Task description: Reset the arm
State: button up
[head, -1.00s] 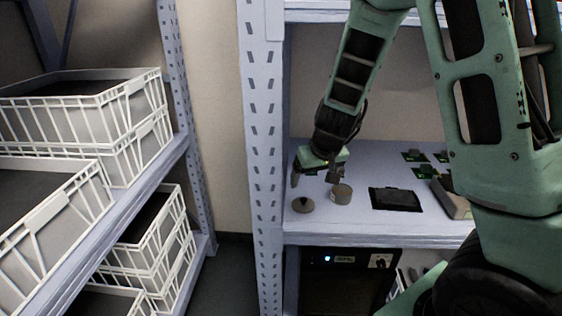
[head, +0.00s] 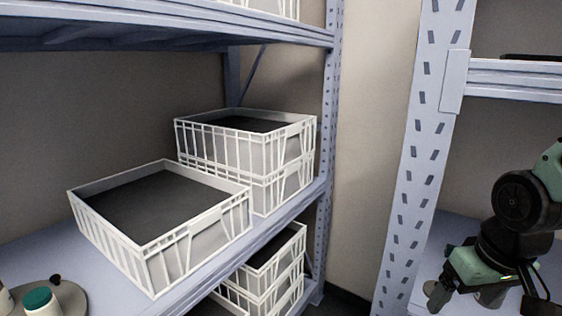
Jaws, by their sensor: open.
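My gripper (head: 461,297) is at the lower right of the head view, over the right-hand shelf board. Its green body points down and its two grey fingers are apart. I see nothing held between them, though the lower picture edge cuts off the view below. My arm comes in from the right edge, bent, with a black joint above the gripper. Most of the arm is outside the picture.
A blue-grey rack post (head: 418,160) stands left of my gripper. On the left rack are an open white crate (head: 135,247), stacked white crates (head: 285,185) behind it, and more crates below. A green-lidded jar (head: 38,300) sits on a round tray (head: 72,298) at the lower left.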

jog(key=s+a+r+n+g+p, duration=0.2)
jog(key=s+a+r+n+p, duration=0.3)
jog(key=s+a+r, duration=0.3)
jog(key=s+a+n, duration=0.1)
jog(key=s+a, duration=0.3)
jog(key=a, duration=0.3)
jog(key=shift+s+a+n, duration=0.3)
jog(key=shift+a+n, duration=0.1)
